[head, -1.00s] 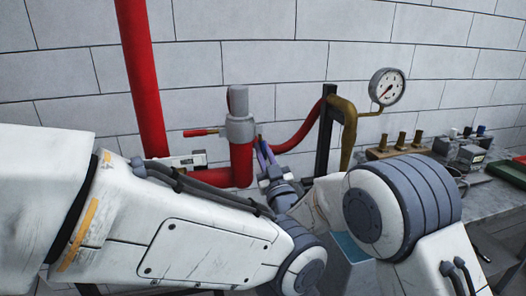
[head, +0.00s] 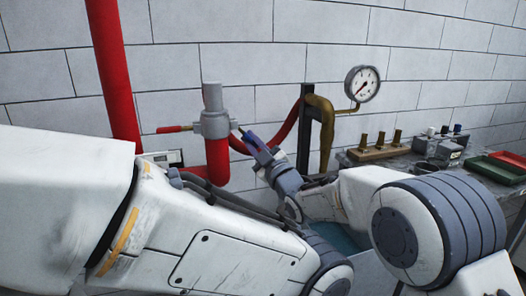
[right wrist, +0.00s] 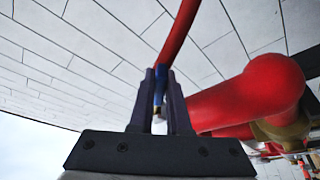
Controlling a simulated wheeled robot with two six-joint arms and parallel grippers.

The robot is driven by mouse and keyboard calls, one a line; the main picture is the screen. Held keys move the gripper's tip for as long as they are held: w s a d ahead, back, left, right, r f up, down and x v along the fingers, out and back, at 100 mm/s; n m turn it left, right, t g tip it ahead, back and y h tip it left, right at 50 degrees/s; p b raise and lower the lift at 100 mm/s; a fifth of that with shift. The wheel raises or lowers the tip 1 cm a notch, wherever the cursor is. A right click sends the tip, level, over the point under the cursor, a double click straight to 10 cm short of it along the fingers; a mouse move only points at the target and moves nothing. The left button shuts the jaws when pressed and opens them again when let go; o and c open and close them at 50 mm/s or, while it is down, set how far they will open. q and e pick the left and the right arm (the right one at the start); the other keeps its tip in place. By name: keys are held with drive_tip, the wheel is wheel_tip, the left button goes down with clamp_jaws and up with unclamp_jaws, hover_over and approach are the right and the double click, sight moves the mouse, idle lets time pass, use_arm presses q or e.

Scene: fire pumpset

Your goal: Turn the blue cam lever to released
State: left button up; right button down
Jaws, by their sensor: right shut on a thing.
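My right gripper (head: 248,137) points up and to the left beside the red standpipe (head: 217,160) with its grey fitting (head: 213,124). It also shows in the right wrist view (right wrist: 161,80), where its two dark fingers are close together on the blue cam lever (right wrist: 160,84). Only a narrow strip of the lever shows between the fingers; its pivot and exact angle are hidden. A red hose or pipe (right wrist: 180,32) rises behind it. My left arm crosses the lower left of the head view, and its gripper is not in view.
A pressure gauge (head: 362,83) stands on a brass pipe (head: 325,125) beside a dark post (head: 305,130). A red side handle (head: 174,129) sticks out left of the fitting. Brass fittings on a block (head: 380,148) and a green tray (head: 494,168) lie at the right.

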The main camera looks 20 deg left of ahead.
drive_tip(key=shift+w+d+r+n+g, duration=0.15)
drive_tip(key=shift+r+n+g, duration=0.1)
drive_tip(key=shift+n, duration=0.35)
drive_tip(key=shift+w+d+r+n+g, duration=0.15)
drive_tip(key=shift+r+n+g, duration=0.1)
drive_tip(key=shift+n, duration=0.35)
drive_tip(key=n, duration=0.1)
drive_tip(key=r+n+g, duration=0.1)
drive_tip(key=n, duration=0.1)
drive_tip(key=shift+w+d+r, duration=0.25)
drive_tip(key=shift+w+d, duration=0.05)
drive_tip(key=shift+d, duration=0.05)
drive_tip(key=shift+w+d+r+n+g+h+p, duration=0.1)
drive_tip(key=shift+r+n+g+h+p, duration=0.3)
drive_tip(key=shift+n, duration=0.5)
drive_tip(key=shift+d+r+n+g+h+p, duration=0.1)
drive_tip(key=shift+r+n+g+h+p, duration=0.1)
drive_tip(key=shift+r+n+p, duration=0.55)
drive_tip(key=shift+w+r+n+g+h+p, duration=0.1)
drive_tip(key=shift+r+n+g+h+p, duration=0.25)
drive_tip(key=shift+n, duration=0.7)
drive_tip(key=shift+f, duration=0.15)
drive_tip(key=c, duration=1.2)
unclamp_jaws()
drive_tip(key=shift+o, duration=0.2)
drive_tip(key=shift+s, duration=0.1)
